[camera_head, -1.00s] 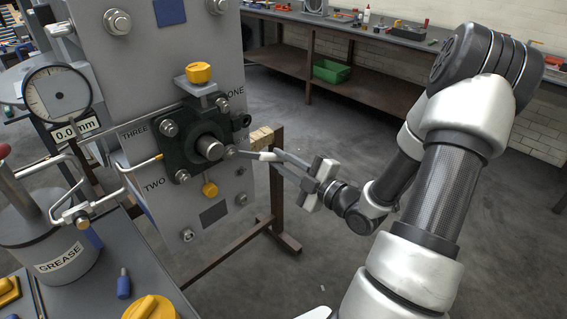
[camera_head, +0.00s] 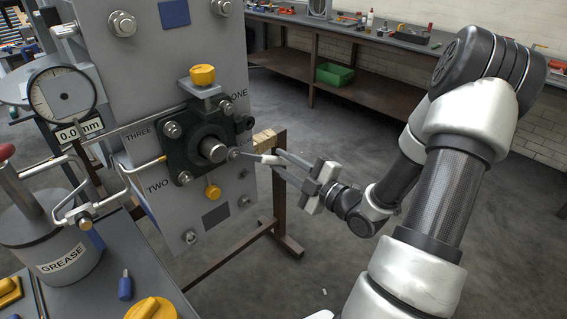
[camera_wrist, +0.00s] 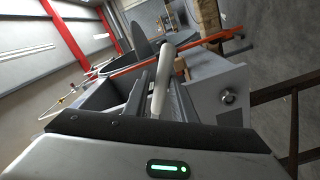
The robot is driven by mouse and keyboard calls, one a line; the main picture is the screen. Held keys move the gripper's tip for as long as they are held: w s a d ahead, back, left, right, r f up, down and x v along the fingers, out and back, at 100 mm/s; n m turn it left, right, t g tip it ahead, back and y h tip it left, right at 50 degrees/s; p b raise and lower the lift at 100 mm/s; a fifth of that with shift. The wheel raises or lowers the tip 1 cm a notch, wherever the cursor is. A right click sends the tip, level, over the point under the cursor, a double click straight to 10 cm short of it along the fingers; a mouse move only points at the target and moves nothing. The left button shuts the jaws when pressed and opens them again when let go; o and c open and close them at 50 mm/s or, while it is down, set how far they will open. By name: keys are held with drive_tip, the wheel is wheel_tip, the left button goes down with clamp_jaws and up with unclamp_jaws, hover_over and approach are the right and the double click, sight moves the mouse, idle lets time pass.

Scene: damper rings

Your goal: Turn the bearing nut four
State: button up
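The dark bearing housing (camera_head: 190,150) is on the grey machine face, with a round shaft end (camera_head: 213,150) at its middle. Nuts sit at its corners; the labels ONE, TWO and THREE are readable. The lower right nut (camera_head: 233,154) has its label mostly hidden, so I cannot read it as four. My gripper (camera_head: 279,160) is right of this nut, with its fingers around a pale slim tool (camera_head: 266,159). The tool's thin grey end reaches the nut and seems to touch it. In the wrist view the pale tool (camera_wrist: 163,85) lies between the dark fingers.
A dial gauge (camera_head: 62,95) and a grease pot (camera_head: 55,245) with a bent pipe stand at left. A yellow cap (camera_head: 203,75) tops the housing. A brown stand (camera_head: 279,195) is behind my gripper. The floor to the right is open; a workbench (camera_head: 390,95) runs along the back.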

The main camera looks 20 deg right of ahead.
drive_tip(key=shift+w+d+r+n+b, duration=0.1)
drive_tip(key=shift+d+r+n+b, duration=0.2)
drive_tip(key=shift+r+n, duration=0.4)
drive_tip(key=shift+w+d+r+n+b, duration=0.15)
drive_tip(key=shift+d+r+n+b, duration=0.1)
drive_tip(key=shift+r+n, duration=0.4)
drive_tip(key=shift+w+d+r+n+b, duration=0.1)
drive_tip(key=shift+d+r+n+b, duration=0.25)
drive_tip(key=shift+r, duration=0.55)
drive_tip(key=shift+d+r+n+b, duration=0.1)
drive_tip(key=shift+r+n+b, duration=0.9)
drive_tip(key=shift+r+n, duration=0.95)
drive_tip(key=shift+r, duration=0.15)
drive_tip(key=r+n+b, duration=0.1)
drive_tip(key=r, duration=0.1)
drive_tip(key=a+r+n+b, duration=0.1)
drive_tip(key=r+n, duration=0.1)
drive_tip(key=shift+s+b, duration=0.2)
drive_tip(key=shift+b, duration=0.2)
